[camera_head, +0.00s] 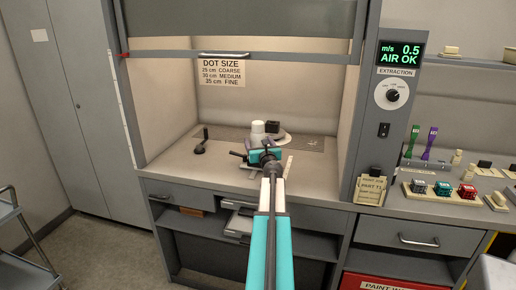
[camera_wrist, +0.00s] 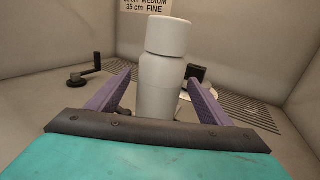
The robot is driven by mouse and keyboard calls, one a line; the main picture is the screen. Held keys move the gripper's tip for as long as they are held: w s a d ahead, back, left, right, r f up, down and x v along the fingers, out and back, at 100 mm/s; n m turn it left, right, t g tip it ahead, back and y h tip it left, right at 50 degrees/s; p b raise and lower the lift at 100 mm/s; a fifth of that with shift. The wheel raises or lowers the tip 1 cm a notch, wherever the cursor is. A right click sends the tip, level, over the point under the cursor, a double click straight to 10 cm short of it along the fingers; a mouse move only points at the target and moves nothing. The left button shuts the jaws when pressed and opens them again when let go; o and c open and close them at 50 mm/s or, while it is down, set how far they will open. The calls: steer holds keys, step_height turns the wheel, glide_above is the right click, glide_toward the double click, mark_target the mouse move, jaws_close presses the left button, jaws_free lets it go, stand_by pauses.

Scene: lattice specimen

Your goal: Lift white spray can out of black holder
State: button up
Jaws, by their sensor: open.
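The white spray can (camera_wrist: 160,80) stands upright in the middle of the wrist view, its wide cap at the top. It also shows in the head view (camera_head: 258,127), just beyond my gripper (camera_head: 256,151). In the wrist view my gripper (camera_wrist: 158,78) is open, its purple fingers on either side of the can with gaps showing. The can's foot is hidden by my gripper's dark front edge. A black block (camera_wrist: 197,75) shows behind the can on the right, also in the head view (camera_head: 272,127). I cannot tell whether it is part of the black holder.
The can stands inside a fume hood with walls at the sides and back and a raised sash (camera_head: 235,57) above. A black crank handle (camera_head: 201,143) stands to the left. A pale round plate (camera_wrist: 212,92) lies behind right, near a slotted grille (camera_wrist: 255,112).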

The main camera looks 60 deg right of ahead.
mark_target(258, 135)
steer(key=shift+w+d, duration=0.4)
steer(key=shift+d, duration=0.05)
stand_by(0.3)
steer(key=c, duration=1.4)
steer(key=shift+r, duration=0.2)
steer(key=shift+r+p, duration=0.5)
steer(key=shift+r, duration=0.8)
steer(key=v, duration=0.5)
steer(key=r+v, duration=0.1)
steer(key=v, duration=0.4)
steer(key=s+d+r+b+v, duration=0.1)
steer(key=v, duration=0.5)
steer(key=shift+r, duration=0.1)
